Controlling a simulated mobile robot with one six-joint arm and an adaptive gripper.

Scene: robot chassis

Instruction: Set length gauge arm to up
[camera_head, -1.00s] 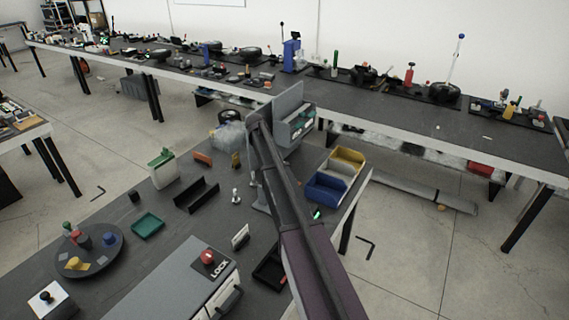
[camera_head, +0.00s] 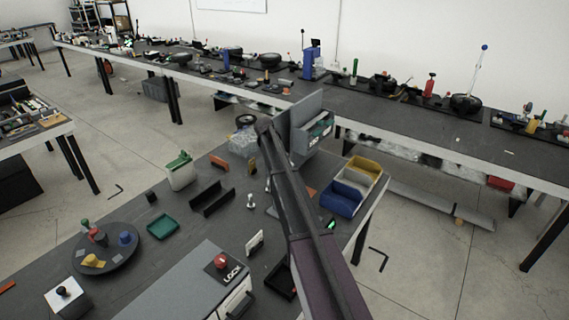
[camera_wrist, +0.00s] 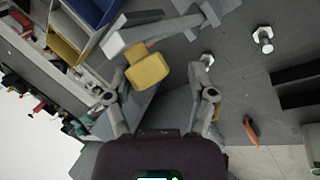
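In the wrist view a yellow block (camera_wrist: 147,69) sits at the end of a pale grey bar (camera_wrist: 130,34), which looks like the length gauge arm. The bar runs toward the upper right and is tilted in the picture. My gripper (camera_wrist: 157,82) is open, with one finger on each side below the yellow block. Its fingers seem apart from the block; the exact depth is hard to tell. In the head view my own arm hides the gripper and the gauge arm.
Black holders (camera_head: 212,198) and small parts lie left. A cabinet with a red knob (camera_head: 221,262) is in front.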

